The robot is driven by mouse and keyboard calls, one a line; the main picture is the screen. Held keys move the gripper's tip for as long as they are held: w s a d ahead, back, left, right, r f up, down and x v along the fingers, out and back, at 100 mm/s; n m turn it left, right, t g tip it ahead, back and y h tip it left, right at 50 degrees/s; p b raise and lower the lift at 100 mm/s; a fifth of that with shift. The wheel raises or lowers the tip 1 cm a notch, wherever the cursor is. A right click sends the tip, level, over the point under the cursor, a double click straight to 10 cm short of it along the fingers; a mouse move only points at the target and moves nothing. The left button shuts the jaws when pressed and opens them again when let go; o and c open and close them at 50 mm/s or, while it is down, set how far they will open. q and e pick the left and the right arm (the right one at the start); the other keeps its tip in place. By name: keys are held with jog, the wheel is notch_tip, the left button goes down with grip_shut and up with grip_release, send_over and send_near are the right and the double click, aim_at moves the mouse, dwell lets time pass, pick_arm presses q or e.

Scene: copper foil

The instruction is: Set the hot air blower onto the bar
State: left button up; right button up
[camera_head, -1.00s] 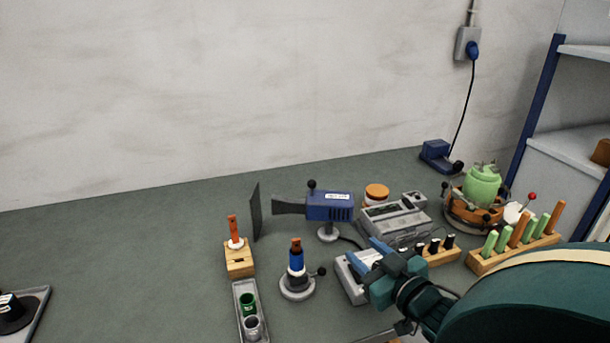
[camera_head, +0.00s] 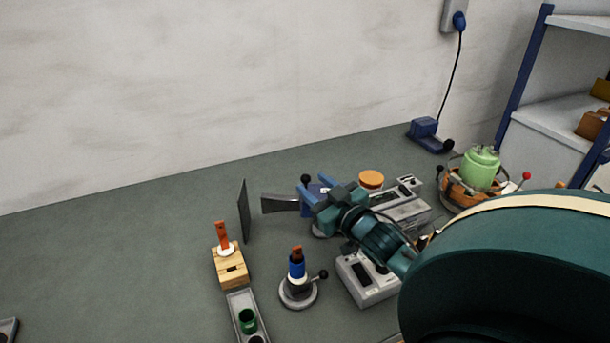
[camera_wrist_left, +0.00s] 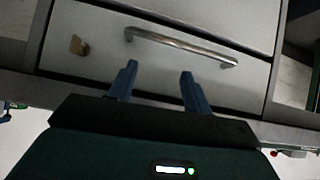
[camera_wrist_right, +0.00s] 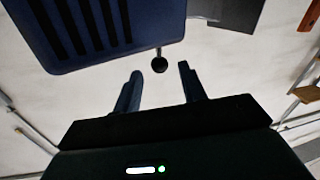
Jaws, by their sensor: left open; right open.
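The hot air blower has a blue body with a flat grey nozzle (camera_head: 281,204) pointing left. My right gripper (camera_head: 315,189) is open over its blue body and hides most of it. In the right wrist view the slotted blue body (camera_wrist_right: 95,30) fills the upper left, and a black ball knob shows ahead between the open fingers (camera_wrist_right: 160,70). Nothing is held between them. My left gripper (camera_wrist_left: 158,72) is open and empty in front of a drawer, outside the head view. I cannot tell which thing is the bar.
A dark upright plate (camera_head: 243,210) stands by the nozzle. A wooden block (camera_head: 231,270) and a small stand with a blue and orange piece (camera_head: 298,290) are in front. A grey device (camera_head: 405,205) and an orange-lidded jar (camera_head: 371,180) stand to the right. The left bench is mostly clear.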

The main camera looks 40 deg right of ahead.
aim_at(309, 181)
jog(key=shift+w+d, duration=0.15)
jog(key=shift+w, duration=0.95)
jog(key=shift+w+d, duration=0.1)
jog(key=shift+w, duration=1)
grip_shut()
